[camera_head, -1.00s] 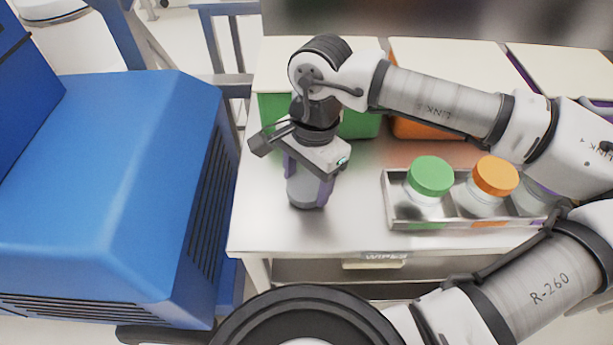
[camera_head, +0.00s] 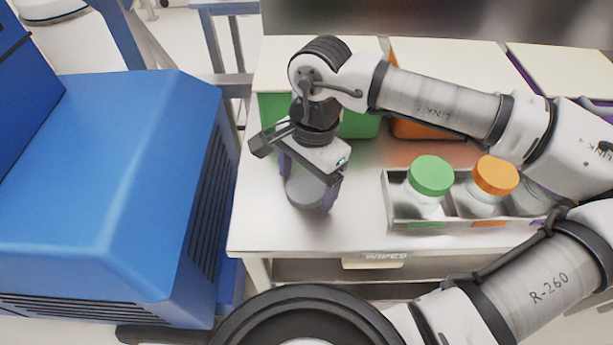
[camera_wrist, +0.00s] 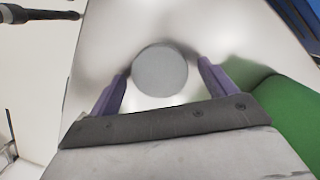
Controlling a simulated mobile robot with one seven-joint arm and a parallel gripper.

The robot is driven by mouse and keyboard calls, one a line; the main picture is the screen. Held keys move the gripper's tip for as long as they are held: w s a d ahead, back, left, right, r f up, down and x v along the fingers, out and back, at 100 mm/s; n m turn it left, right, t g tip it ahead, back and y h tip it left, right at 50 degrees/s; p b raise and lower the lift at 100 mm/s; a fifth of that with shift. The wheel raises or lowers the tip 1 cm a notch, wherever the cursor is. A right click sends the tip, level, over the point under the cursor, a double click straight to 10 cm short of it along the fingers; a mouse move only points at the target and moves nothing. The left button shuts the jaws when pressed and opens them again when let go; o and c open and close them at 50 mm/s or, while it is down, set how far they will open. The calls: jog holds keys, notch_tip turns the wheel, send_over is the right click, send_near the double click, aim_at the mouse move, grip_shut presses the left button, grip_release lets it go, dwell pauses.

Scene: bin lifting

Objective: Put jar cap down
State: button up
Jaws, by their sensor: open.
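The grey round jar cap (camera_head: 304,193) lies flat on the steel bench top, near its left front. In the wrist view the cap (camera_wrist: 160,72) is a plain grey disc between the two purple fingers. My gripper (camera_head: 308,186) points down over it with its fingers spread. In the wrist view my gripper (camera_wrist: 162,71) shows a gap between each finger and the cap. Part of the cap is hidden by my gripper in the head view.
A metal rack (camera_head: 405,218) at the right holds a green-capped jar (camera_head: 430,181), an orange-capped jar (camera_head: 494,182) and a jar partly hidden by my arm. Green (camera_head: 360,124) and orange (camera_head: 417,129) bins stand behind. The bench (camera_head: 355,215) is clear between cap and rack.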

aim_at(313, 182)
notch_tip(313, 182, up, 12)
jog(key=w+d+b, duration=0.1)
jog(key=shift+s, duration=0.1)
dwell(0.6)
